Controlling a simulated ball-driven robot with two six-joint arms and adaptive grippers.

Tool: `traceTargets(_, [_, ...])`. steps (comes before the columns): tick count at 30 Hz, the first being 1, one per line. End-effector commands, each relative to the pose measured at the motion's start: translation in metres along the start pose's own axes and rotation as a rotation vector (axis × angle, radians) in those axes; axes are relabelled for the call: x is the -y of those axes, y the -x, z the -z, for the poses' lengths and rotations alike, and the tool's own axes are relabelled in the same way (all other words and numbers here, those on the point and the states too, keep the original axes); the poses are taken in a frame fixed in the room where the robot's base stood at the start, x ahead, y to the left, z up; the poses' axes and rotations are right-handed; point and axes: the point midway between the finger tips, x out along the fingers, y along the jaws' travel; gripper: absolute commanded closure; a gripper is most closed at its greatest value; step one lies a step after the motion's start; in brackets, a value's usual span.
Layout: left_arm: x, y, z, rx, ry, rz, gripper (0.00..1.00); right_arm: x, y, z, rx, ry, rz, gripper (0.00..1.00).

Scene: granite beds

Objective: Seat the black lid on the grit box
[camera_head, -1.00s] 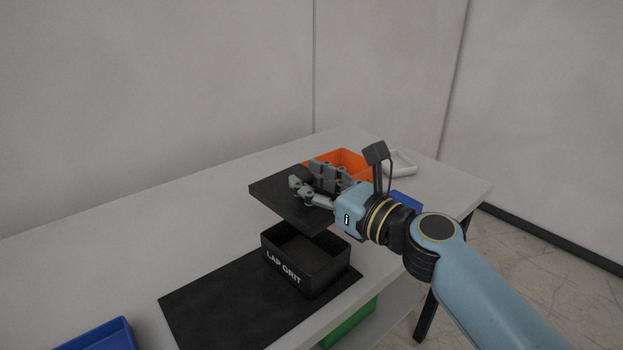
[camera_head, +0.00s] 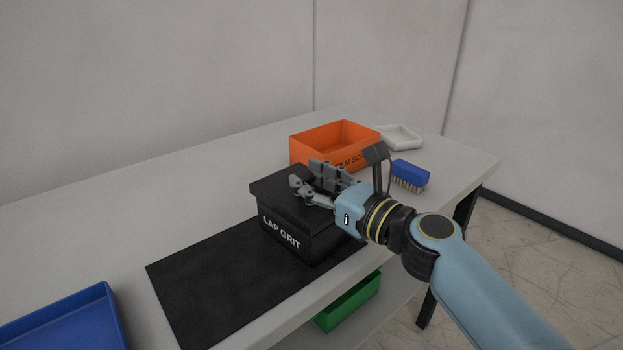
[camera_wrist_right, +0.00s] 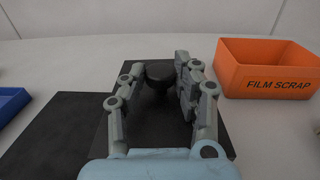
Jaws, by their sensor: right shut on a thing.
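The black grit box (camera_head: 283,238), marked LAP GRIT, stands at the right end of a black mat (camera_head: 205,285). The flat black lid (camera_head: 268,188) lies over the top of the box in the head view, looking roughly lined up with it; whether a thin gap is left between them I cannot tell. The lid (camera_wrist_right: 150,140) also shows in the right wrist view, with its round black knob (camera_wrist_right: 159,75) between my fingers. My right gripper (camera_head: 312,183) is shut on the lid's knob. My left gripper is in neither view.
An orange FILM SCRAP box (camera_head: 310,151) stands behind the lid. A white tray (camera_head: 402,137) and a blue brush (camera_head: 410,174) lie to the right. A blue tray (camera_head: 70,325) is at front left, a green bin (camera_head: 350,303) below the tabletop. The table's left back is clear.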

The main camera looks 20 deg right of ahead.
Motion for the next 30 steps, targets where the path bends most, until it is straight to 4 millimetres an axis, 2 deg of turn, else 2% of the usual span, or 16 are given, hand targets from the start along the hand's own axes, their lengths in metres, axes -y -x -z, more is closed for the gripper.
traceTargets(30, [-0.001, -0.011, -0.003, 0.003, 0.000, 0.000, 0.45, 0.000, 0.000, 0.013, 0.000, 0.000, 0.000, 1.00])
